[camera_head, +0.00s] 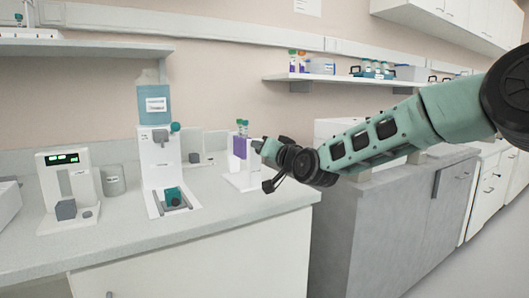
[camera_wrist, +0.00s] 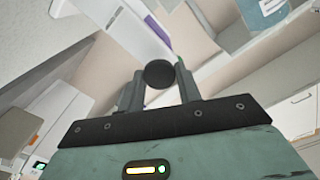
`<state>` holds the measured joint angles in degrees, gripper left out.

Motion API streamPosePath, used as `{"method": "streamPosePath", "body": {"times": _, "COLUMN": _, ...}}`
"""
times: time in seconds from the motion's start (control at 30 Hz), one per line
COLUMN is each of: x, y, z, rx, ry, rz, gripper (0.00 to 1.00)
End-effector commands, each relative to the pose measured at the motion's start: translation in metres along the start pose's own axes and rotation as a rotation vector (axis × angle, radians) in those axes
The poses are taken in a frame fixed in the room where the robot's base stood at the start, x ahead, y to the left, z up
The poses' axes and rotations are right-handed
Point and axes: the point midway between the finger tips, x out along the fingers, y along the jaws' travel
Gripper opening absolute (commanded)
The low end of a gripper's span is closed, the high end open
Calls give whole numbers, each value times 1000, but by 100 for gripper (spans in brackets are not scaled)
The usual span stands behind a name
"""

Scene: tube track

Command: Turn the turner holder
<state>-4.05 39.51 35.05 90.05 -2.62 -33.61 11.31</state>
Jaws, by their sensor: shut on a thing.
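The turner holder appears to be the white stand (camera_head: 243,181) with a purple panel (camera_head: 239,147) and green-capped tubes on top, at the right end of the counter in the head view. My gripper (camera_head: 258,146) reaches it from the right, close against its right side. In the wrist view, my gripper (camera_wrist: 158,82) is shut on a dark round knob (camera_wrist: 158,73) between its two fingers. The white and purple body (camera_wrist: 142,22) shows beyond the knob. How the knob joins the holder is hidden.
Left of the holder stand a white dispenser (camera_head: 160,160) with a blue bottle (camera_head: 153,105), a grey beaker (camera_head: 113,181) and a device with a green display (camera_head: 66,190). A shelf (camera_head: 340,78) with tubes hangs above. The front counter (camera_head: 215,213) is clear.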

Motion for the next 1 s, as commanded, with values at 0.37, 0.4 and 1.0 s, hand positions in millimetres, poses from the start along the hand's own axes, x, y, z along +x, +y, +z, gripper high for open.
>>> {"method": "streamPosePath", "body": {"times": 0.37, "x": 0, "y": 0, "z": 3, "rx": -23, "ry": -6, "rz": 0, "gripper": 11}}
{"method": "streamPosePath", "body": {"times": 0.4, "x": 0, "y": 0, "z": 3, "rx": -23, "ry": -6, "rz": 0, "gripper": 11}}
{"method": "streamPosePath", "body": {"times": 1.0, "x": -7, "y": 0, "z": 1, "rx": -22, "ry": -2, "rz": 0, "gripper": 52}}
